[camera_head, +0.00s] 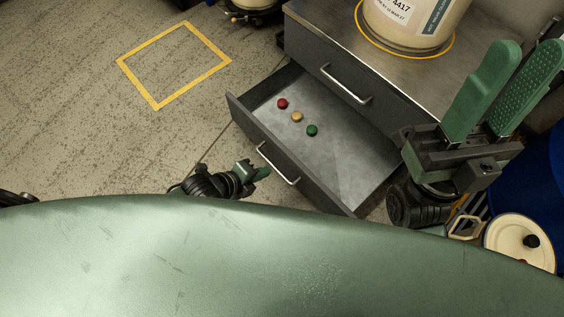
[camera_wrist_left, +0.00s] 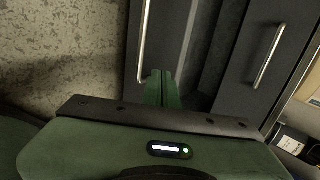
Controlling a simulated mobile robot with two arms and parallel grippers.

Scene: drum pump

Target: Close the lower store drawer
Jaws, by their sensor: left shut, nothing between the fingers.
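The lower store drawer (camera_head: 345,160) is pulled out of the grey cabinet, its inside in view. Its bar handle (camera_head: 278,164) is on the front panel and also shows in the left wrist view (camera_wrist_left: 145,40). My left gripper (camera_head: 264,172) is shut and empty, low in front of the drawer, with its fingertips close to the handle; I cannot tell whether they touch the front. Its shut fingers (camera_wrist_left: 161,86) show in the left wrist view just right of the handle's lower end. My right gripper (camera_head: 518,75) is open and empty, raised to the right of the drawer.
A red cap (camera_head: 282,104), an orange cap (camera_head: 296,117) and a green cap (camera_head: 312,130) lie in the drawer. The upper drawer, with its handle (camera_head: 346,84), is shut. A labelled drum (camera_head: 415,22) stands on the cabinet top. The floor left is clear around a yellow square (camera_head: 134,81).

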